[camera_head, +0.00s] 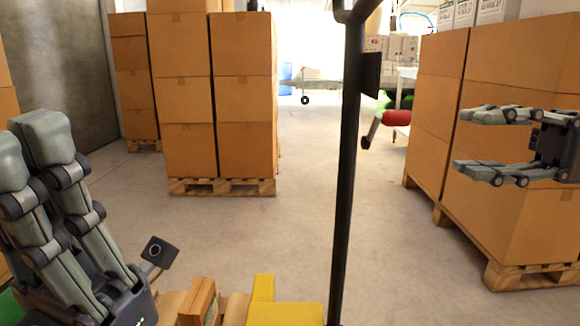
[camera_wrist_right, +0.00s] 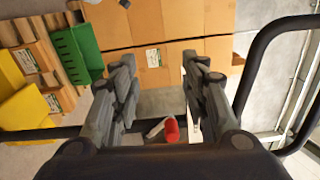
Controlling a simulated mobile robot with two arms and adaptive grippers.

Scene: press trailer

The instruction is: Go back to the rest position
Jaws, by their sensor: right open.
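My right gripper (camera_head: 467,140) is at the right of the head view, its two fingers apart and pointing left. Nothing is between them, and stacked boxes stand behind. In the right wrist view my right gripper (camera_wrist_right: 158,68) also shows open and empty. My left gripper (camera_head: 25,138) is close to the camera at the left, fingers pointing up. Its two fingers lie side by side in the picture, and their true gap is unclear. I see no object held in it.
A black post (camera_head: 347,180) rises in the middle. Box stacks on pallets stand left (camera_head: 243,100) and right (camera_head: 500,225), with open floor (camera_head: 300,215) between. A yellow object (camera_head: 285,314) is at the bottom. A red-ended handle (camera_head: 397,117) shows beyond the post.

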